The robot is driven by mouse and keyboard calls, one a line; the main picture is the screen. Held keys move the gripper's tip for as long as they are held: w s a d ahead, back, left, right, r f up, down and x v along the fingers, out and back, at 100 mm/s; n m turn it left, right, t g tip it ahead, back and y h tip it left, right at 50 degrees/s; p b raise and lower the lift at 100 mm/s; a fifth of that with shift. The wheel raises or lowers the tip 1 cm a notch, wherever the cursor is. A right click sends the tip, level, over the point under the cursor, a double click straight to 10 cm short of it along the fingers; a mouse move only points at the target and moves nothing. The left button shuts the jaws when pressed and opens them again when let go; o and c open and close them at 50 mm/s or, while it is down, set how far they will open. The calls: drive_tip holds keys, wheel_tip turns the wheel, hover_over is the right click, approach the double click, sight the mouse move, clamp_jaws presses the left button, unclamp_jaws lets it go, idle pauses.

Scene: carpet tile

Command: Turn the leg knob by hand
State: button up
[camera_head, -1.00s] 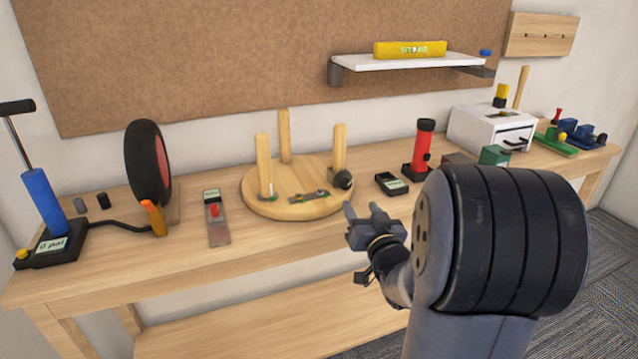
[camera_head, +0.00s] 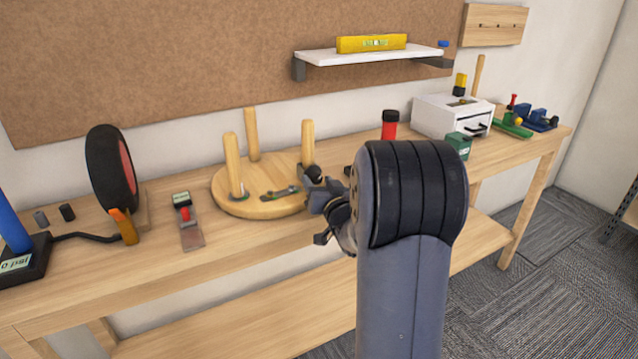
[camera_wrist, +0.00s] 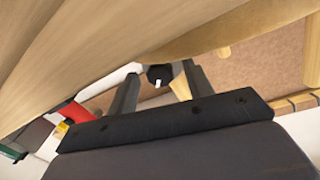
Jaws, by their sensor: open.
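A round wooden stool seat (camera_head: 262,209) lies upside down on the bench with three legs standing up. The leg knob (camera_head: 314,172) is black and sits at the foot of the right leg (camera_head: 308,142). In the wrist view the knob (camera_wrist: 160,73) has a white mark and appears between my two fingers, beyond their tips. My gripper (camera_head: 325,196) is open and empty, just in front of and below the knob in the head view. Whether a finger touches the knob cannot be told. My arm hides part of the bench right of the stool.
A tool with a red button (camera_head: 187,214) lies left of the stool, beside a wheel (camera_head: 112,168) on a stand. A red and black cylinder (camera_head: 389,125) stands behind my arm. A white drawer box (camera_head: 445,117) and a green box (camera_head: 459,145) stand farther right.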

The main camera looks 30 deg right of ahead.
drive_tip(key=shift+w, duration=0.1)
drive_tip(key=shift+c, duration=0.3)
drive_tip(key=c, duration=0.9)
drive_tip(key=n+b, duration=0.1)
drive_tip(key=b, duration=0.1)
drive_tip(key=shift+f+b, duration=0.3)
drive_tip(key=shift+b, duration=0.1)
drive_tip(key=shift+r+n+b, duration=0.25)
drive_tip(key=shift+n+b, duration=0.65)
drive_tip(key=shift+n, duration=0.2)
drive_tip(key=o, duration=1)
drive_tip(key=shift+d, duration=0.1)
drive_tip(key=shift+c, duration=0.2)
drive_tip(key=s+a, duration=0.1)
drive_tip(key=s, duration=0.9)
drive_tip(key=shift+s+f+p, duration=0.2)
drive_tip(key=shift+s+p, duration=0.1)
drive_tip(key=shift+s, duration=0.1)
